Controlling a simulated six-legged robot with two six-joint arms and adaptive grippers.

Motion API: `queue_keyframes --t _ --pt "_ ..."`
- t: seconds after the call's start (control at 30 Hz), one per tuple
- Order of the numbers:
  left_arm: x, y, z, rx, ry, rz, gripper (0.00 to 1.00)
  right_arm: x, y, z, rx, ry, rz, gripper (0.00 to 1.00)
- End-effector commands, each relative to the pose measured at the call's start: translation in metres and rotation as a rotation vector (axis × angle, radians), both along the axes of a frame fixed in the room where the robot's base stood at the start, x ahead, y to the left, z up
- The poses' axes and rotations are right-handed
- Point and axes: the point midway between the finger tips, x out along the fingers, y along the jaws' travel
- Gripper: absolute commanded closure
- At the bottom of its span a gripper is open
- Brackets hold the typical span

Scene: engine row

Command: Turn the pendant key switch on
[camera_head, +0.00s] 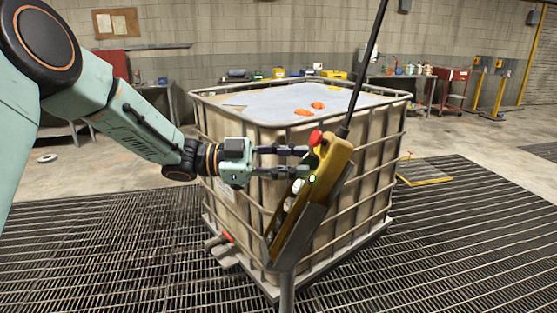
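The yellow pendant (334,163) hangs tilted on a black cable, with its lower part in a grey holder (297,233) on a post. I cannot make out the key switch. I cannot tell whether the fingertips touch the pendant. My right gripper is out of view.
A caged white tank (373,190) stands right behind the pendant, with orange items (304,112) on its top. Slotted grating (470,235) covers the floor around it. Workbenches and a red cart (453,86) stand along the back wall, well away.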

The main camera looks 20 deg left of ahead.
Motion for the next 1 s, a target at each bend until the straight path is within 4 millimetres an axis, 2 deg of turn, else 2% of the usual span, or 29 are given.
queue_keyframes --t 0.17,0.6,0.8,1.0 --pt "-0.007 0.022 0.002 -0.005 -0.003 0.005 0.68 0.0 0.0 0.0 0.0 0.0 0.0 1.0" --pt "-0.033 0.093 0.002 -0.002 -0.005 0.003 0.68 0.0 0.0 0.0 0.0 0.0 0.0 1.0" --pt "-0.039 0.108 0.001 -0.001 -0.003 0.001 0.68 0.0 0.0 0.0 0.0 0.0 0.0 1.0" --pt "-0.04 0.111 0.001 -0.001 -0.001 0.0 0.68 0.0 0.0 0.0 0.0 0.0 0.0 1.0"
